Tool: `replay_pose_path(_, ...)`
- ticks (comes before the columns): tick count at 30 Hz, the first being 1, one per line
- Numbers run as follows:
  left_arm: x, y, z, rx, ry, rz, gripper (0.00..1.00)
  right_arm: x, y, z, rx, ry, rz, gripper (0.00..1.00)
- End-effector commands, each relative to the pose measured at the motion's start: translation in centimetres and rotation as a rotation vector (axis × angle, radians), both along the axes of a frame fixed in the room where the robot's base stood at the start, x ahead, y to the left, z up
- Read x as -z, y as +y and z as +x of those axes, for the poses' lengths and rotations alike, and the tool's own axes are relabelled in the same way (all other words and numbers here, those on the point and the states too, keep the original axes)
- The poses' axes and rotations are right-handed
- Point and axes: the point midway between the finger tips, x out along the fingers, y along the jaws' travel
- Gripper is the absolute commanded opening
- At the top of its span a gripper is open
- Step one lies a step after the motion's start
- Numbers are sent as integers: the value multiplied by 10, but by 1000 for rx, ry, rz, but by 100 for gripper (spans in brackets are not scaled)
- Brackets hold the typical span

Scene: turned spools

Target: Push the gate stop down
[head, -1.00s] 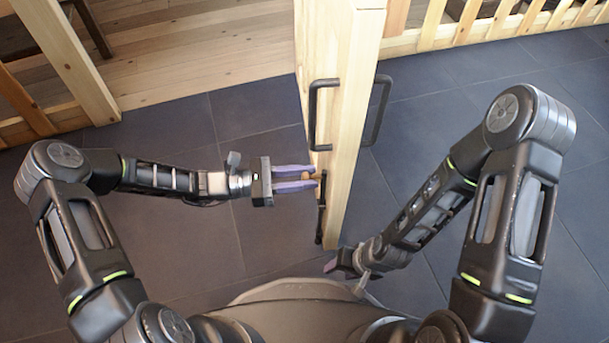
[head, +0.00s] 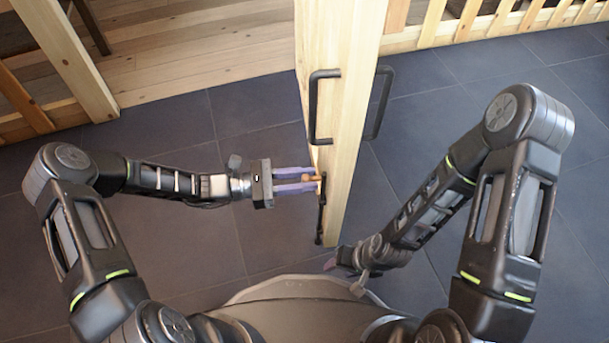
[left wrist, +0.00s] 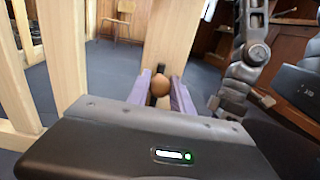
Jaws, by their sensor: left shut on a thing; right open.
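The wooden gate (head: 345,110) stands open, seen nearly edge-on from above in the head view. The gate stop (head: 321,215) is a dark rod on the gate's left face, near its near end, with a round wooden knob (head: 311,178). My left gripper (head: 311,180) reaches the knob from the left, its purple fingers shut on it, one on each side. The left wrist view shows the brown knob (left wrist: 160,86) between the fingers, with the gate post behind it. Whether the stop's foot touches the floor cannot be told. My right gripper (head: 345,262) is low, right of the gate, and empty.
Dark pull handles (head: 325,105) stick out on both sides of the gate, beyond the knob. Slatted wooden railing runs along the back right (head: 480,30) and left. A chair (left wrist: 118,22) stands far off. The dark tiled floor beside the gate is clear.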

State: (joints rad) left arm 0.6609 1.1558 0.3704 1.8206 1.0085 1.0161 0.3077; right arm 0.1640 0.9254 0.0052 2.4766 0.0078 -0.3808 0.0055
Motion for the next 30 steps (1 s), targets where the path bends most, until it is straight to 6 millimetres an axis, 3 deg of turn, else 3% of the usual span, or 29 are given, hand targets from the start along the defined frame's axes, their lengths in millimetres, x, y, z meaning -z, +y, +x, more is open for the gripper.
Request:
replay_pose_path(6, 6, 1, -1, -3, 6, 16, 0, 0, 0, 0, 0, 0, 0, 45)
replay_pose_path(7, 7, 1, -1, -3, 7, 17, 29, 0, 0, 0, -1, 0, 0, 45)
replay_pose_path(13, 5, 1, -1, -3, 6, 13, 45, -1, 0, 0, 0, 0, 0, 45)
replay_pose_path(23, 3, 3, 0, -3, 4, 11, 46, -2, 0, 0, -1, 0, 0, 45)
replay_pose_path(30, 2, 31, -3, -5, 6, 12, 46, -11, 0, -1, -2, 3, 1, 45)
